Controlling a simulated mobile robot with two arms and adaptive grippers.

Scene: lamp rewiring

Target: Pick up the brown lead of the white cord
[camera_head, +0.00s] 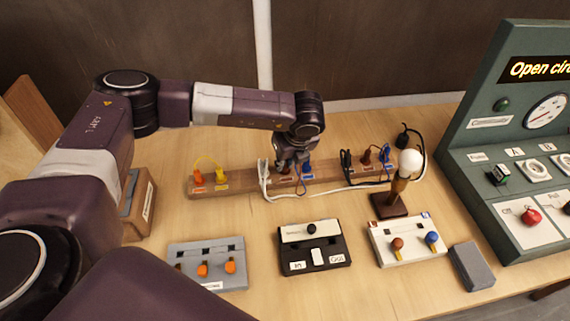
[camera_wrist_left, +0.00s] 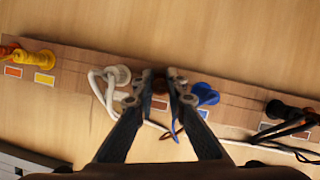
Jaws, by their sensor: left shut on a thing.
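My left gripper (camera_head: 292,162) is over the middle of a long wooden rail (camera_head: 240,184). In the wrist view its two fingertips (camera_wrist_left: 161,82) are closed around the brown plug of the brown lead (camera_wrist_left: 160,87), low over the rail. I cannot tell whether the plug is still seated in the rail. A white plug (camera_wrist_left: 122,74) stands just left of the fingers and a blue plug (camera_wrist_left: 206,94) just right. The white cord (camera_head: 335,191) runs from this group to the right. In the head view the gripper largely hides the brown lead. My right gripper is not in view.
Orange and yellow plugs (camera_head: 221,177) are at the rail's left, black plugs (camera_head: 346,160) at its right. A lamp (camera_head: 410,163) stands right of the gripper. Grey (camera_head: 238,256), black (camera_head: 337,257) and white (camera_head: 412,251) boxes lie in front. A green console (camera_head: 470,140) is far right.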

